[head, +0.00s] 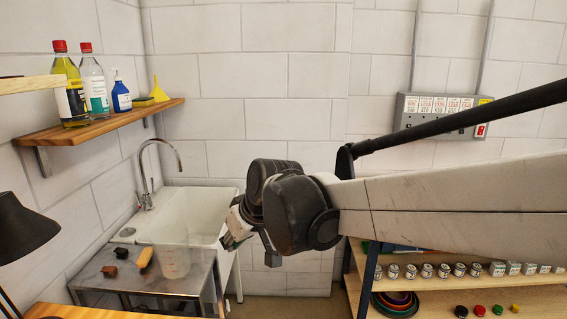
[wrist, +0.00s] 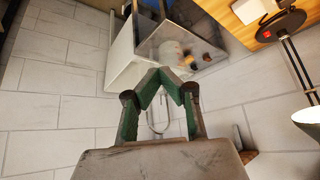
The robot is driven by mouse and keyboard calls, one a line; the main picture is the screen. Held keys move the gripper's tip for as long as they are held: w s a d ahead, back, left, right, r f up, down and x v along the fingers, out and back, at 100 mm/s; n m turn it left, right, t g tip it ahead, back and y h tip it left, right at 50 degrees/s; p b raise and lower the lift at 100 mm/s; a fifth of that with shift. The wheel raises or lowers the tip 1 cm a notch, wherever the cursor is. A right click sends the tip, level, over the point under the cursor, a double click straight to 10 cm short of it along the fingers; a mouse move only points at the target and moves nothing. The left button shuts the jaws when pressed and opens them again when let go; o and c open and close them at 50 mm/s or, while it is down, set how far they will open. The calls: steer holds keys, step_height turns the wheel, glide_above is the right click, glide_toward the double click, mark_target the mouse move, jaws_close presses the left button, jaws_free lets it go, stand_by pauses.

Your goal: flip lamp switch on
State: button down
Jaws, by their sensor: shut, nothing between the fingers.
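The black desk lamp (head: 22,232) stands at the far left of the head view, its shade tilted and partly cut off. In the wrist view its round dark base (wrist: 277,25) is at the upper right, with a small red part that may be the switch. The lamp's shade (wrist: 308,119) is at the right edge with a pale inside; I cannot tell if it is lit. My gripper (wrist: 160,70) has green fingers whose tips meet, with nothing between them. In the head view my gripper (head: 233,236) is in front of the sink, well right of the lamp.
A wooden shelf (head: 120,117) with bottles juts from the left wall. A white sink (head: 208,198) and a steel table (head: 100,277) with a clear beaker (head: 172,260) lie below. A wooden rack (head: 440,297) with jars stands at the right.

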steer(key=s+d+m+t+h, duration=0.1)
steer(key=s+d+m, duration=0.2)
steer(key=d, duration=0.6)
steer(key=s+d+m+t+h, duration=0.15)
steer(key=s+d, duration=0.25)
steer(key=d, duration=0.6)
steer(key=s+d+f+m+h, duration=0.3)
steer(key=s+d+f+m, duration=0.1)
steer(key=s+d, duration=0.8)
steer(key=shift+s+d+f, duration=0.15)
steer(key=shift+d, duration=0.15)
steer(key=shift+m, duration=0.25)
